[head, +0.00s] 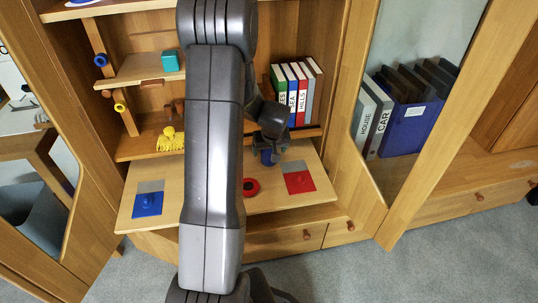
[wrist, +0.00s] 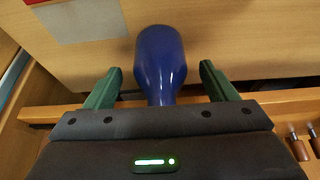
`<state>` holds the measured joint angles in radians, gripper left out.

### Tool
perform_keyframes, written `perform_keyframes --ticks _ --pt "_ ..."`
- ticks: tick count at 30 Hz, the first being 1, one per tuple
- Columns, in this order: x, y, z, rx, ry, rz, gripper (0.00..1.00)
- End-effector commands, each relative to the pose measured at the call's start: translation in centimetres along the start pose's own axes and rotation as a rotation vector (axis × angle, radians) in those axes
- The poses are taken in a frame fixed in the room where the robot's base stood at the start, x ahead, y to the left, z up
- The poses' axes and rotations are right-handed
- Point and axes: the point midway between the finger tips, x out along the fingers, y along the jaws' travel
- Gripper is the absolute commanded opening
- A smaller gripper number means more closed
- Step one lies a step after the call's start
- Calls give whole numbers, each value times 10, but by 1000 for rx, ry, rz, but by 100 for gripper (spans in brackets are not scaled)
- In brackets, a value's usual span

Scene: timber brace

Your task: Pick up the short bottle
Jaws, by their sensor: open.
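A dark blue bottle (wrist: 160,62) fills the middle of the wrist view, its wide end away from me and its narrower neck towards my gripper (wrist: 160,68). The green fingers are apart, one on each side of the bottle, with a visible gap on both sides. The neck's end is hidden behind the gripper body. In the head view my gripper (head: 270,143) is over the pull-out board, and a small blue part of the bottle (head: 267,158) shows below it. My arm hides part of the cabinet.
The board (head: 215,203) holds a blue-and-grey mat (head: 148,205), a red-and-grey mat (head: 300,184) and a red round object (head: 250,187). Binders (head: 297,92) stand on the shelf behind the gripper. A yellow fringed item (head: 170,141) lies on the left shelf. The glass door (head: 415,80) stands open at right.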

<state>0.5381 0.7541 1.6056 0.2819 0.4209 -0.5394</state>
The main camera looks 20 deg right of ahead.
Motion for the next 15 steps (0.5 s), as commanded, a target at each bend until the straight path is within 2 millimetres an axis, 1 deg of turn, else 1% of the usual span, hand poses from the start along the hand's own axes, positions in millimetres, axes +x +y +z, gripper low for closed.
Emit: perform_keyframes --ticks 1,3,10,14,15 --pt "6 0 0 0 -1 0 79" --pt "9 0 0 0 1 0 79" --pt "9 0 0 0 1 0 79" --pt "9 0 0 0 1 0 53" --pt "9 0 0 0 1 0 45"
